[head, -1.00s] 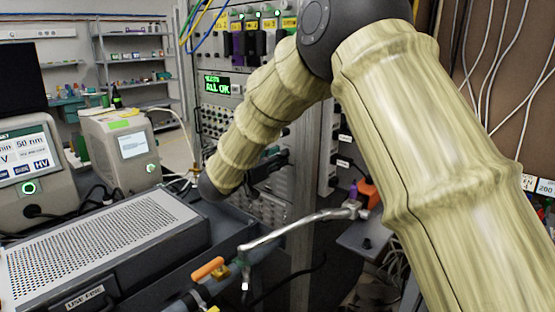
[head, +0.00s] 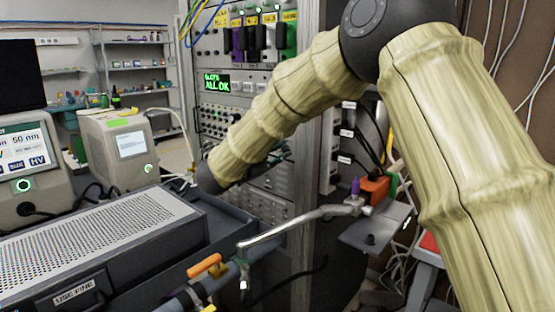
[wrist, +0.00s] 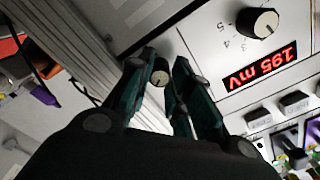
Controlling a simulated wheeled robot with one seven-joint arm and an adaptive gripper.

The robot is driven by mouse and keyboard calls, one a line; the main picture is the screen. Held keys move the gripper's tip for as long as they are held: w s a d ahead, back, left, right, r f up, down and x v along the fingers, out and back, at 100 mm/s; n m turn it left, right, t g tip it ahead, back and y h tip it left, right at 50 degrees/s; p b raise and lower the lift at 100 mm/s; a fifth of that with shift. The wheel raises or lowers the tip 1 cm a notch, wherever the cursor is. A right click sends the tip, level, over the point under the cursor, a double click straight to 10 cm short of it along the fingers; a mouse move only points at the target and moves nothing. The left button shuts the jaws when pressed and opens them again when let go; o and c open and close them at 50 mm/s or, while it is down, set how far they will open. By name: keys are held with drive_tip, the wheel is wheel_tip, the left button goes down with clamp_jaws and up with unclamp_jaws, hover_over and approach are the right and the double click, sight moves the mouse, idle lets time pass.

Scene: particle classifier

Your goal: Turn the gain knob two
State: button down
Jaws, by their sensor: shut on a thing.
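In the wrist view, my gripper (wrist: 159,64) has its two teal fingers on either side of a small round knob (wrist: 160,76) on a light panel. The fingers are shut on this knob, and its lower part is in shadow between them. A larger black knob (wrist: 258,23) with a pale pointer mark and a number scale sits up and right, apart from the fingers. No label saying gain two can be read. In the head view, my gripper (head: 281,157) is at the rack front, partly hidden by my bamboo-textured arm.
In the head view, a metal pipe (head: 300,223) crosses in front of the rack, near a perforated grey box (head: 105,235). A small shelf (head: 375,232) stands at right.

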drive_tip(key=shift+f+m+b, duration=0.15)
drive_tip(key=shift+m+b, duration=0.15)
drive_tip(key=shift+m, duration=0.2)
drive_tip(key=c, duration=1.3)
unclamp_jaws()
drive_tip(key=v, duration=1.2)
